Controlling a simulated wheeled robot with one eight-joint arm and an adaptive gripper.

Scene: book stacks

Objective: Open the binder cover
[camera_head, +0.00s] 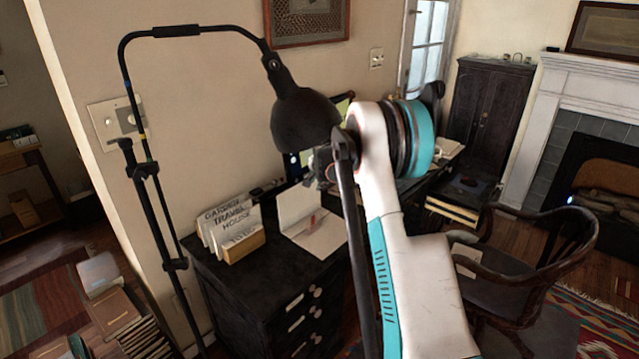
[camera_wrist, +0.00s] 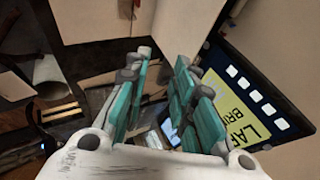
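A pale folder-like object, which looks like the binder, lies on the dark desk in the head view. One pale panel (camera_head: 296,206) stands up at its back, and a flat pale part (camera_head: 322,240) with a small red mark lies in front. My gripper (camera_wrist: 163,68) has its teal finger pads apart in the wrist view, with nothing visible held between them. A pale upright panel (camera_wrist: 188,28) shows beyond the fingertips; I cannot tell whether it is the binder. In the head view the lamp and my arm mostly hide my gripper.
A black lamp (camera_head: 303,118) arches over the desk (camera_head: 245,292). A wooden card holder (camera_head: 243,246) stands left of the pale folder. A chair (camera_head: 520,265) stands at the right.

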